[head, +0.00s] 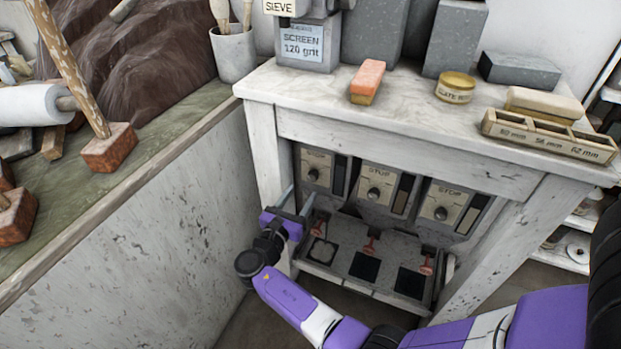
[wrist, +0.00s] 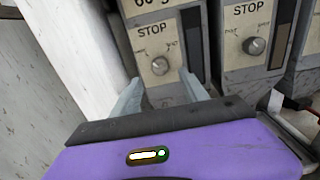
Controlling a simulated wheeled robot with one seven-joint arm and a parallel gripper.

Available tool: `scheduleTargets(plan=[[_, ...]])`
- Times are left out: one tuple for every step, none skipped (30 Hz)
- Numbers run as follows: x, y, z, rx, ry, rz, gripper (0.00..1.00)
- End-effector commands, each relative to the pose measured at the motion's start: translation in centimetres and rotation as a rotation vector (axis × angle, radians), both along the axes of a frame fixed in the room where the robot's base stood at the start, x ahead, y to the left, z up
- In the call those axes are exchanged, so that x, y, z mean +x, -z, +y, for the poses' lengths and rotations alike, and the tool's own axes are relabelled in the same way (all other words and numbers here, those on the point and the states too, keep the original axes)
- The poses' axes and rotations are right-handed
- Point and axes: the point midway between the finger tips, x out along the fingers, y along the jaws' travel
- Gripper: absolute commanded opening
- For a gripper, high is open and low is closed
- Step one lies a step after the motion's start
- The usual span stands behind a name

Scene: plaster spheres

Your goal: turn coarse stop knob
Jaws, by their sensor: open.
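Three panels marked STOP, each with a round grey knob, stand in a row under the table. The left knob (head: 313,174) shows in the wrist view (wrist: 160,66), below a partly cut-off label that starts with "60". The middle knob (head: 374,194) also shows in the wrist view (wrist: 255,46). The right knob (head: 441,213) is only in the head view. I cannot read the word coarse on any panel. My gripper (wrist: 161,84) is open and empty, its fingers pointing at the left panel, one tip to each side below the left knob. Contact cannot be seen.
A white table (head: 415,148) stands over the panels, its left leg (head: 268,165) close beside my gripper. A long bench (head: 130,215) bounds the left side.

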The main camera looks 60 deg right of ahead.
Motion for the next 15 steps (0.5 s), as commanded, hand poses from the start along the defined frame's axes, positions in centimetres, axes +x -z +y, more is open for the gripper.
scheduleTargets(plan=[[0.0,0.0,-0.6,-0.001,0.004,0.001,0.52],[0.0,0.0,-1.0,-0.001,0.005,0.001,0.52],[0.1,0.1,-1.5,-0.001,0.004,0.0,0.52],[0.2,0.1,-2.0,0.0,0.004,0.0,0.52],[0.2,0.1,-2.4,0.0,0.004,0.0,0.52],[0.3,0.1,-3.1,0.001,0.004,-0.001,0.52],[0.4,0.1,-3.6,0.001,0.005,-0.001,0.52],[0.5,0.1,-4.1,0.001,0.004,-0.002,0.52],[0.6,0.1,-4.6,0.001,0.003,-0.002,0.52],[0.6,0.1,-5.0,0.001,0.003,-0.001,0.52],[0.7,0.1,-5.4,0.001,0.003,-0.001,0.52],[0.7,0.1,-5.9,0.001,0.002,-0.001,0.52],[0.8,0.1,-6.2,0.001,0.002,-0.001,0.52],[0.9,0.1,-6.4,0.001,0.001,-0.001,0.52],[0.9,0.1,-6.7,0.001,0.0,-0.002,0.52]])
